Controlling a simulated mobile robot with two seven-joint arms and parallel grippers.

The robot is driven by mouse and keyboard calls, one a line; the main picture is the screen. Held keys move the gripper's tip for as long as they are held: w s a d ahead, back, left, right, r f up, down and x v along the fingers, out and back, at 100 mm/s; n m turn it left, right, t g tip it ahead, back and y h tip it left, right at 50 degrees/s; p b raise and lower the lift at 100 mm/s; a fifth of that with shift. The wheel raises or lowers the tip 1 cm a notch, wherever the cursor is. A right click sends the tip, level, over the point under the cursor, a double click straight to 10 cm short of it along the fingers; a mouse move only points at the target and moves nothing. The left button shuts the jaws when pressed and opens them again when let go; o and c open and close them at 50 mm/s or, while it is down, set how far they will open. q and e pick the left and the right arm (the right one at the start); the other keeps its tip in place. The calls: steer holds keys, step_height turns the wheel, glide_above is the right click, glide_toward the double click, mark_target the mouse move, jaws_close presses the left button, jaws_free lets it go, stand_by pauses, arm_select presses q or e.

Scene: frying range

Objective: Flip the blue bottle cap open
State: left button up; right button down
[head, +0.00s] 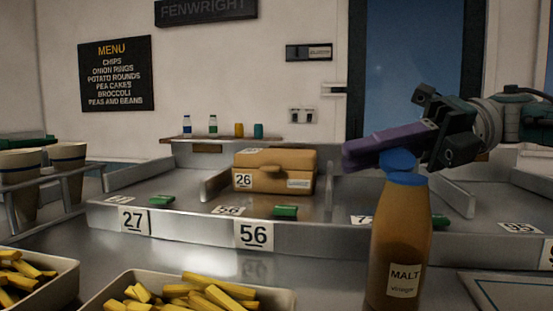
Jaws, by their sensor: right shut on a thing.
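A brown bottle (397,235) labelled MALT vinegar stands upright at the right front. Its blue cap (405,179) sits on top, with a blue part showing just under my purple fingers. How far the cap is lifted is hard to tell.
Trays of chips (190,296) fill the front left. Paper cups (20,170) stand in a rack at the left. A brown carton (274,172) marked 26 sits on the metal counter behind numbered tags. A framed board (510,289) lies right of the bottle.

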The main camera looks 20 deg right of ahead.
stand_by(0.6)
steer(key=c, duration=1)
jaws_free()
steer(key=shift+d, duration=0.1)
